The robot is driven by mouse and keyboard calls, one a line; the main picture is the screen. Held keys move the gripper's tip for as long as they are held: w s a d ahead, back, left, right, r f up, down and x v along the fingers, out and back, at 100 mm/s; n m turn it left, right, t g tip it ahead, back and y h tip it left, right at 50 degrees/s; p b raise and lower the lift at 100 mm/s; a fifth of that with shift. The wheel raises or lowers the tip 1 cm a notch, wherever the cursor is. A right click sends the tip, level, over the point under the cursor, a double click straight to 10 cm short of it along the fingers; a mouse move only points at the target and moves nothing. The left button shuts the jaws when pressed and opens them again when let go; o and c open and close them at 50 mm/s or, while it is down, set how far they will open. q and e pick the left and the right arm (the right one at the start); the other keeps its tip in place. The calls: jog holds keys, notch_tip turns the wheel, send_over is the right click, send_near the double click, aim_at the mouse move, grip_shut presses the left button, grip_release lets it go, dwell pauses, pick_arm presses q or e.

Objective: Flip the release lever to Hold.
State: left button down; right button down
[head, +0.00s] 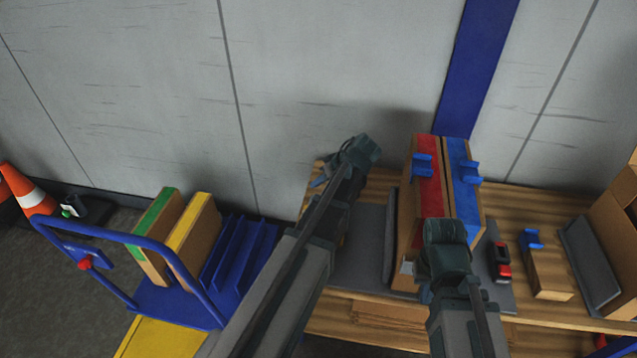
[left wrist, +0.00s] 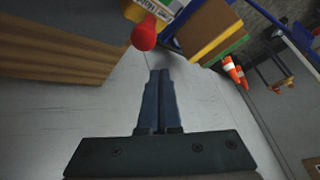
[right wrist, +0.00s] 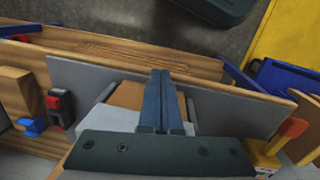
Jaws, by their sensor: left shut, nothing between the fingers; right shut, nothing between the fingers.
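A lever with a round red knob (left wrist: 145,35) shows in the left wrist view, beside a wooden face. A white label (left wrist: 155,9) with dark letters is partly visible behind it; I cannot read it surely. My left gripper (left wrist: 159,73) is shut and empty, its tips just below and right of the knob in the picture, apart from it. In the head view my left gripper (head: 320,181) is at the bench's left end, and my arm hides the lever. My right gripper (right wrist: 161,73) is shut and empty over the bench; it also shows in the head view (head: 425,292).
The wooden bench (head: 345,302) holds red (head: 429,185) and blue (head: 464,190) topped boxes with blue handles. A blue cart (head: 165,303) on the left carries green (head: 155,222) and yellow (head: 188,222) edged boards. A red-and-black switch box (head: 500,262) sits right of my right gripper.

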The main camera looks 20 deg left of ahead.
pick_arm(q)
jog(key=w+d+r+p, duration=0.1)
jog(key=d+r+p, duration=0.3)
jog(key=r+p, duration=0.4)
jog(key=shift+w+d, duration=0.2)
jog(key=shift+d, duration=0.2)
jog(key=s+d+m+g+h+p, duration=0.1)
jog(key=s+d+m+h+p, duration=0.3)
jog(key=s+d+m, duration=1.1)
jog(key=s+d+h, duration=0.2)
jog(key=s+d, duration=0.2)
jog(key=s, duration=0.2)
jog(key=shift+d, duration=0.35)
